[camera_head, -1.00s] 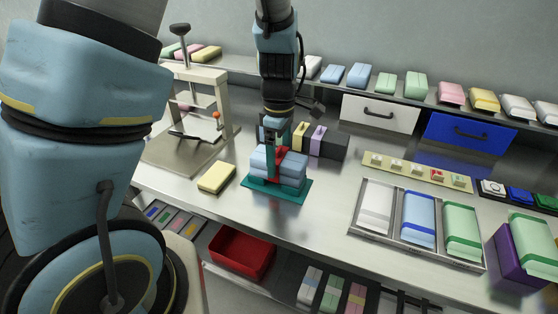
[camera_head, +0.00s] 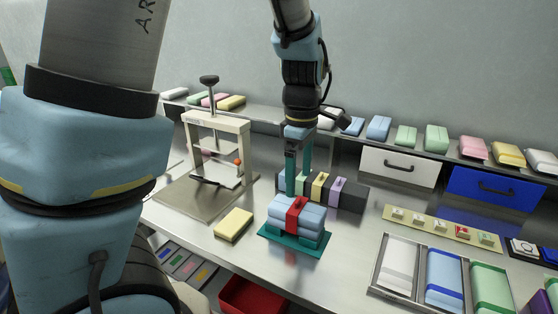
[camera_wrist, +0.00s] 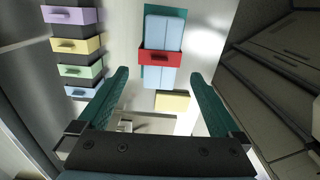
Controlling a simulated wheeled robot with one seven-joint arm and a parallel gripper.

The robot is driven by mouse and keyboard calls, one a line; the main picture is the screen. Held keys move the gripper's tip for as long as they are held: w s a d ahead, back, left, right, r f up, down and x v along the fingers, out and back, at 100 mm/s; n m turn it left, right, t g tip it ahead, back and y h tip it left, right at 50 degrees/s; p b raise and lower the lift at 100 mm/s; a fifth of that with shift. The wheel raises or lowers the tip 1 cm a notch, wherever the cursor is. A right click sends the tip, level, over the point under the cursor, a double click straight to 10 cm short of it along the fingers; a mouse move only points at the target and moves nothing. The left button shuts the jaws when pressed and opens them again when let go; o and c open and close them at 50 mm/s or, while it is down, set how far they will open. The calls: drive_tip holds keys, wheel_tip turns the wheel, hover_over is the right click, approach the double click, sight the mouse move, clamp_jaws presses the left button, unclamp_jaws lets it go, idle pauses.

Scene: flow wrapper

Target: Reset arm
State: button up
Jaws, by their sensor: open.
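My gripper (camera_head: 298,168) is open and empty, above and just behind a stack of light blue packs (camera_head: 309,215) bound by a red band (camera_head: 296,213) on a teal base (camera_head: 268,232). In the wrist view the two teal fingers (camera_wrist: 160,95) are spread wide, and the blue packs (camera_wrist: 155,28) with the red band (camera_wrist: 160,58) lie beyond them, apart from the fingers. Nothing is held. My arm reaches down from the top of the head view.
A press-like stand (camera_head: 243,130) is at left, with a yellow pack (camera_head: 234,225) before it. A dark block row with coloured pieces (camera_head: 350,197) lies behind the stack. A metal tray (camera_head: 375,275) of packs is at right. A shelf with packs and drawers (camera_head: 399,168) runs behind.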

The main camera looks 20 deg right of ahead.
drive_tip(key=w+a+m+t, duration=0.1)
drive_tip(key=a+m, duration=1)
drive_tip(key=a, duration=1.4)
drive_tip(key=shift+a+f+t, duration=0.15)
drive_tip(key=shift+f+t, duration=0.15)
drive_tip(key=shift+f, duration=0.1)
drive_tip(key=shift+w, duration=0.15)
drive_tip(key=shift+c, duration=0.3)
